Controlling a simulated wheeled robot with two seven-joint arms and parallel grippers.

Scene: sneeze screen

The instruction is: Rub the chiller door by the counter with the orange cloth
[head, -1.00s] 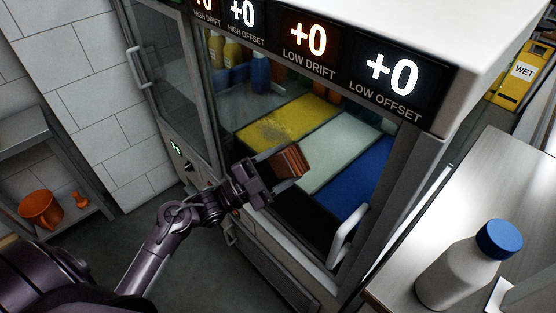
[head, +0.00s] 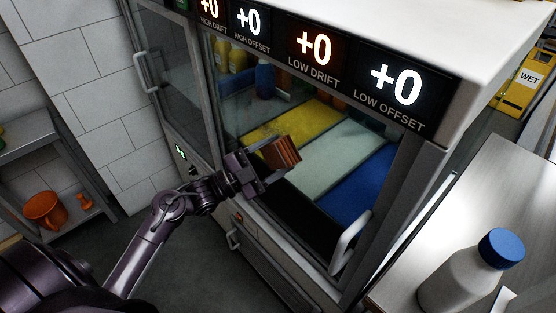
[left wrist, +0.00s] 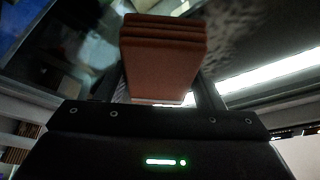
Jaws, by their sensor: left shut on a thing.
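The orange cloth (head: 283,153) is a folded, brownish-orange pad held between the fingers of my left gripper (head: 272,165). The cloth also fills the middle of the left wrist view (left wrist: 163,55). The chiller door by the counter (head: 300,205) is a glass door with a pale upright handle (head: 350,241) at its lower right. My left gripper and the cloth are in front of its glass; I cannot tell whether the cloth touches it. Yellow, pale green and blue panels show through or in the glass. My right gripper is not in view.
A steel counter (head: 470,210) at the right carries a white bottle with a blue cap (head: 460,275). A second chiller door (head: 180,90) is at the left. A yellow WET sign (head: 524,83) stands behind.

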